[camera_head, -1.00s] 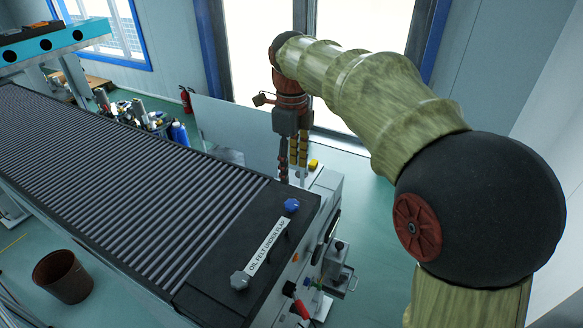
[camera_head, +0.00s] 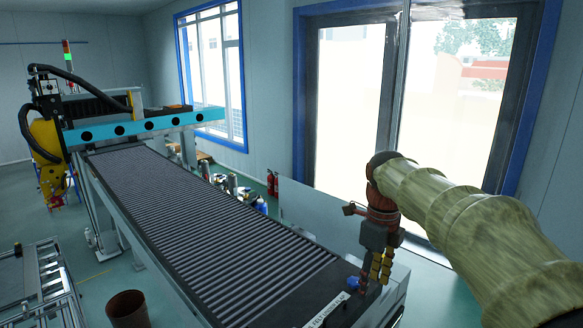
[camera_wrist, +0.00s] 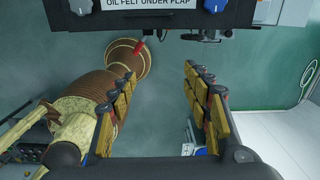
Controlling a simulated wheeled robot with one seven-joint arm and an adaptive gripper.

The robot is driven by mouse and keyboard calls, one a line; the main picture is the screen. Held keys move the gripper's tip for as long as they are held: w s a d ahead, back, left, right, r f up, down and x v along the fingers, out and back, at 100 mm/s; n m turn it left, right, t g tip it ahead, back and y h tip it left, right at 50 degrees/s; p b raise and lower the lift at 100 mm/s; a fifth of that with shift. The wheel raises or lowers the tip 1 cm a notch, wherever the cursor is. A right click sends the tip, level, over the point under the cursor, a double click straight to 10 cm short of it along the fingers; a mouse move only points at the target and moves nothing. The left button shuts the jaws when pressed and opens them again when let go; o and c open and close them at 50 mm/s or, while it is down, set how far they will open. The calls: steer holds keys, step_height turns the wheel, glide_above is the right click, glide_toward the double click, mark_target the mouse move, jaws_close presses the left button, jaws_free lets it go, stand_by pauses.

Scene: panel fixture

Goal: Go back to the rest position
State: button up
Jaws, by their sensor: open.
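My gripper (camera_head: 374,275) hangs pointing down at the near right end of the ribbed machine bed in the head view, in front of the glass door. In the wrist view my gripper (camera_wrist: 158,82) is open, its two yellow-padded fingers wide apart with nothing between them. The blue knob also shows in the head view (camera_head: 353,283), beside my fingers.
The long ribbed bed (camera_head: 210,225) runs to a teal gantry (camera_head: 150,125) at the back left. A brown bin (camera_head: 128,309) stands on the floor at left. A red extinguisher (camera_head: 272,183) stands by the wall. Open floor shows below my fingers in the wrist view.

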steer(key=s+f+n+t+b, duration=0.2)
steer(key=s+f+n+b, duration=1)
steer(key=f, duration=0.3)
steer(key=s+f+n+t+b, duration=0.3)
steer(key=s+f+n+b, duration=0.9)
steer(key=s+f+n, duration=0.1)
steer(key=shift+s+d+f+n+t+b, duration=0.3)
steer(key=shift+f+n, duration=0.5)
steer(key=shift+f, duration=0.35)
